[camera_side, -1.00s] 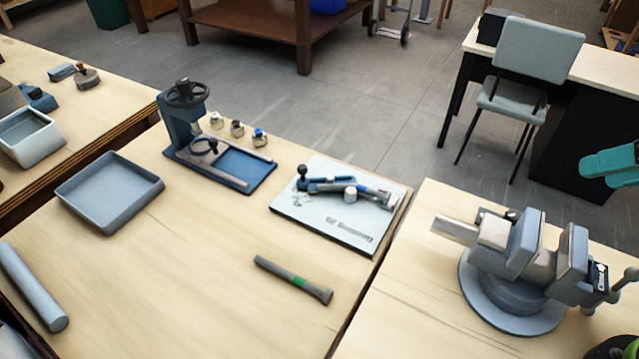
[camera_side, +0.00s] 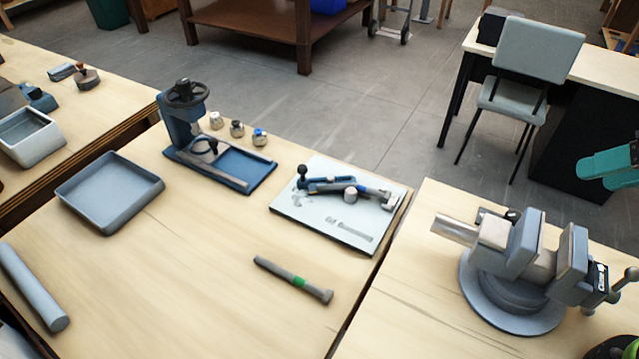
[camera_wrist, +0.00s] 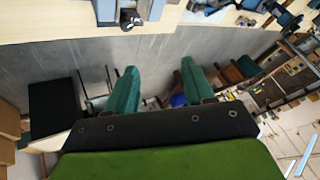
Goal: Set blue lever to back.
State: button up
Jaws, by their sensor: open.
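A blue lever (camera_side: 330,184) with a black ball knob at its left end lies low across a pale plate (camera_side: 350,230) on the bench. Silver metal parts and a small light cylinder sit along it. My gripper (camera_side: 610,166) shows only in part at the right edge of the side view, high and far to the right of the lever. In the wrist view my gripper (camera_wrist: 160,82) has two green fingers spread apart with nothing between them. I cannot make out the blue lever in the wrist view.
A blue press (camera_side: 185,125), several small knobs, a grey tray (camera_side: 110,195) and a dark rod with a green band (camera_side: 295,281) share the left bench. A gap separates the benches.

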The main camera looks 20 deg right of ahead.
jog(key=w+a+f+m+g+y, duration=0.2)
jog(key=w+a+f+m+y, duration=0.1)
jog(key=w+f, duration=0.4)
jog(key=w+a+f+m+g+y, duration=0.2)
jog(key=w+a+f+m+y, duration=0.2)
jog(key=w, duration=1)
jog(key=w+a+f+m+g+y, duration=0.1)
jog(key=w+a+f+m+y, duration=0.2)
jog(key=w+a+f+m, duration=0.3)
jog(key=shift+w+a+f+m+g, duration=0.1)
jog(key=shift+w+a+f+g, duration=0.05)
jog(key=shift+w+a+f, duration=0.6)
jog(key=shift+w+a+f+m+g, duration=0.1)
jog(key=shift+w+a+f, duration=0.45)
jog(key=shift+w, duration=0.35)
jog(key=shift+w+a+f+m+g, duration=0.1)
jog(key=shift+w+a+f+g, duration=0.05)
jog(key=shift+w+a+f, duration=0.6)
notch_tip(320, 180, up, 3)
jog(key=w+m+t+y, duration=0.1)
jog(key=w+m, duration=0.1)
jog(key=w, duration=0.1)
send_over(309, 182)
notch_tip(309, 182, down, 6)
jog(key=shift+f, duration=0.15)
jog(key=shift+c, duration=0.2)
grip_shut()
